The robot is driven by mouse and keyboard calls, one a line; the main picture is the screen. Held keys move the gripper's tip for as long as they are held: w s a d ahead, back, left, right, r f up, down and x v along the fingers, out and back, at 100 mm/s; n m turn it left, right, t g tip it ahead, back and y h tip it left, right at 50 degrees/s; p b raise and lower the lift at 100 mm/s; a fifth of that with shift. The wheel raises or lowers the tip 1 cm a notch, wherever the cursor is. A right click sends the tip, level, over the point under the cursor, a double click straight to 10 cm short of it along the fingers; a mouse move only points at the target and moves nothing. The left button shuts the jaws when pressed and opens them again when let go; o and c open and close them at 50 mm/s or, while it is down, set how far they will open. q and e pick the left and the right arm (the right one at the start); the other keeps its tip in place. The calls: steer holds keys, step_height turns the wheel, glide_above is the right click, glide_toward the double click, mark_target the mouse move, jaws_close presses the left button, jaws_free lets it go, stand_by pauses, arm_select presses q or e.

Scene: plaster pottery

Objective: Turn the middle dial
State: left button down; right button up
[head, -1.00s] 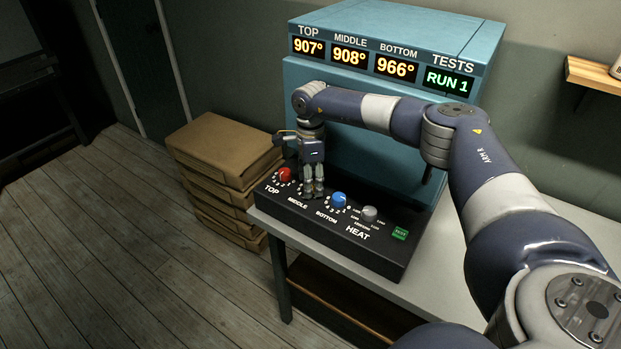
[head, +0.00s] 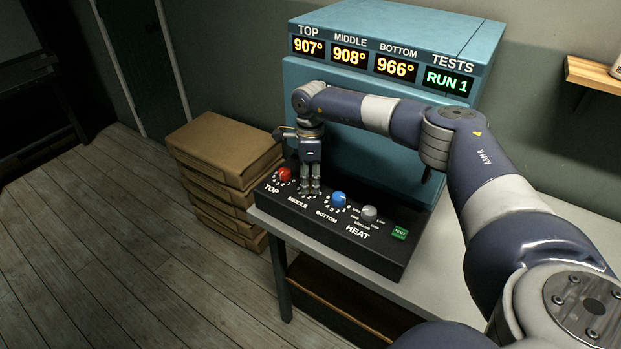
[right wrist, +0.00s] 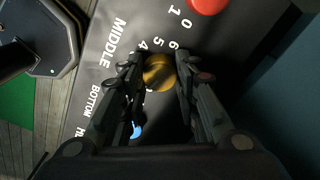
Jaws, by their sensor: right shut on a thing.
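The black control panel (head: 385,262) stands on the table in front of the blue-green kiln. My right gripper (head: 310,190) points down over the MIDDLE position and is shut on the middle dial. In the right wrist view the middle dial (right wrist: 159,73) is a yellow-gold knob between my two fingers (right wrist: 160,82), with numbers around it. In the head view the fingers hide this dial. The red TOP dial (head: 285,174) is to its left and the blue BOTTOM dial (head: 339,199) to its right. The MIDDLE display (head: 349,57) reads 908°. My left gripper is not in view.
A grey HEAT knob (head: 369,213) and a green button (head: 400,233) are at the panel's right end. The TOP display reads 907°, BOTTOM 966°, and TESTS (head: 446,82) RUN 1. Stacked brown boxes (head: 222,150) stand left of the table (head: 440,262).

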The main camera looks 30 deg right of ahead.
mark_target(310, 183)
steer(key=m, duration=0.4)
steer(key=shift+m, duration=0.3)
steer(key=shift+m+p, duration=0.5)
steer(key=shift+m, duration=1.5)
steer(key=o, duration=1.1)
step_height(310, 183, up, 12)
steer(key=shift+r, duration=0.1)
